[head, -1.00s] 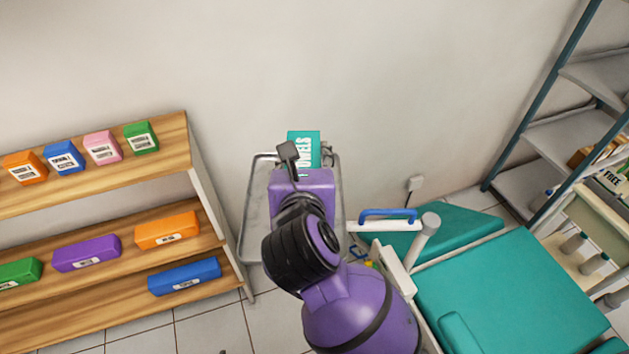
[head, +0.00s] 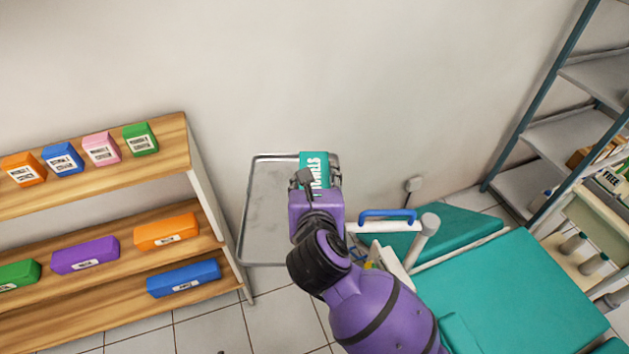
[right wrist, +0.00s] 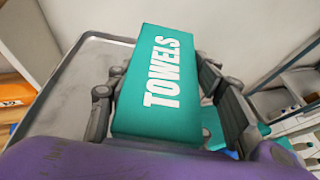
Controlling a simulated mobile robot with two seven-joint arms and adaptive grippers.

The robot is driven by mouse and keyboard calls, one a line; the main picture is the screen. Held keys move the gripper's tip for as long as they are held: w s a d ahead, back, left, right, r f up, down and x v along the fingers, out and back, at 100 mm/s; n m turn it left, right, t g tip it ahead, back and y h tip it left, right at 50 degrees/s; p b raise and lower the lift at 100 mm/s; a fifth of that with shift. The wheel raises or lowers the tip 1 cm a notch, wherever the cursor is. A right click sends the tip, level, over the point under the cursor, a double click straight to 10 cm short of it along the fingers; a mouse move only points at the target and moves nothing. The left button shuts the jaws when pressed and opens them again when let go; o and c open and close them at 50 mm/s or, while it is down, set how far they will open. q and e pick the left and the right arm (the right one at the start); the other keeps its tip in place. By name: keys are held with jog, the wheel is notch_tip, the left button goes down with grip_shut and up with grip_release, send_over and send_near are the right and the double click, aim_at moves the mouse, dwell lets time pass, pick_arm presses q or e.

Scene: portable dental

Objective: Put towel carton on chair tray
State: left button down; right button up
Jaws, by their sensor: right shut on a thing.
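The teal towel carton (head: 314,163) with white lettering is at the far right end of the chair tray in the head view. Its TOWELS label faces up in the right wrist view (right wrist: 158,85). My right gripper (head: 318,182) is shut on the carton, with a finger on each side (right wrist: 168,98). The grey metal chair tray (head: 268,208) shows its bare left part in the head view and its rim at the left in the right wrist view (right wrist: 85,62). I cannot tell whether the carton touches the tray. My left gripper is not in view.
A wooden shelf (head: 110,163) with several coloured boxes stands left of the tray. The teal dental chair (head: 520,290) with a blue-handled armrest (head: 388,213) is at the right. A metal rack (head: 565,140) stands far right. Most of the tray is clear.

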jog(key=o, duration=1.3)
jog(key=shift+f, duration=0.15)
jog(key=shift+r, duration=0.35)
jog(key=b+v, duration=0.1)
jog(key=v, duration=1.1)
jog(key=shift+s+f, duration=0.1)
jog(key=shift+f, duration=0.1)
